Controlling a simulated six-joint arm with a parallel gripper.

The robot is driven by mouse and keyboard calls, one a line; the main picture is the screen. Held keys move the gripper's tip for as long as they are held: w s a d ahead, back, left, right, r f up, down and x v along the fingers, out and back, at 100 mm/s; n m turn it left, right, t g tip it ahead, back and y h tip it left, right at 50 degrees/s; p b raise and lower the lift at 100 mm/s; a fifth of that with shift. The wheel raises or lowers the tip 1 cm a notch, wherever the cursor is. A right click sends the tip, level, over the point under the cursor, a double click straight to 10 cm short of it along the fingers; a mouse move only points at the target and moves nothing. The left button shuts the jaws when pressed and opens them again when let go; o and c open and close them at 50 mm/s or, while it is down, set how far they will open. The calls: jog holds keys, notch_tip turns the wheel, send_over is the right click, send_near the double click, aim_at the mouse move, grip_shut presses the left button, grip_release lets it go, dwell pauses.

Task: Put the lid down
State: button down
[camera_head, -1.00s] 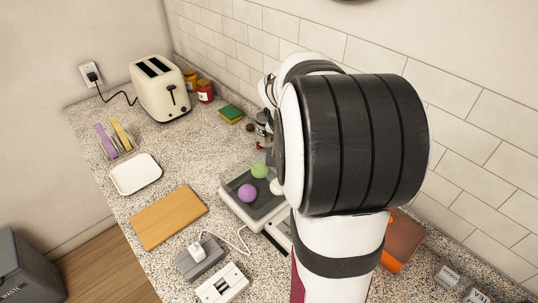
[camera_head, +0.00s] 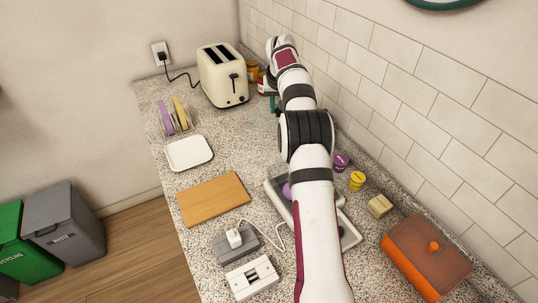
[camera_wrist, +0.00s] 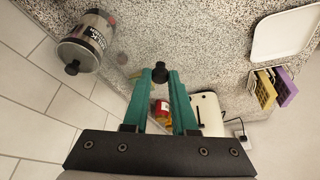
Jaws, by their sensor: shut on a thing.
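My gripper (camera_wrist: 161,80) has green fingers and is shut on a small black knob (camera_wrist: 160,74). The knob seems to belong to a clear glass lid (camera_wrist: 190,32), whose faint round outline shows over the speckled counter in the wrist view. In the head view my gripper (camera_head: 273,103) is at the far end of the counter, in front of the toaster's right side. A faint clear disc (camera_head: 262,123) shows just below it. I cannot tell how high the lid is above the counter.
A glass jar (camera_wrist: 88,40) with a black-knobbed cap stands by the tiled wall. Bare counter lies between the tray and my arm.

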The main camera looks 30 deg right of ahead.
aim_at(269, 114)
jog(key=shift+w+a+f+n, duration=0.5)
jog(key=shift+w+a+f, duration=0.35)
jog(key=shift+w+f, duration=0.2)
notch_tip(269, 114, down, 9)
jog(key=shift+f, duration=0.55)
jog(key=c, duration=0.7)
grip_release()
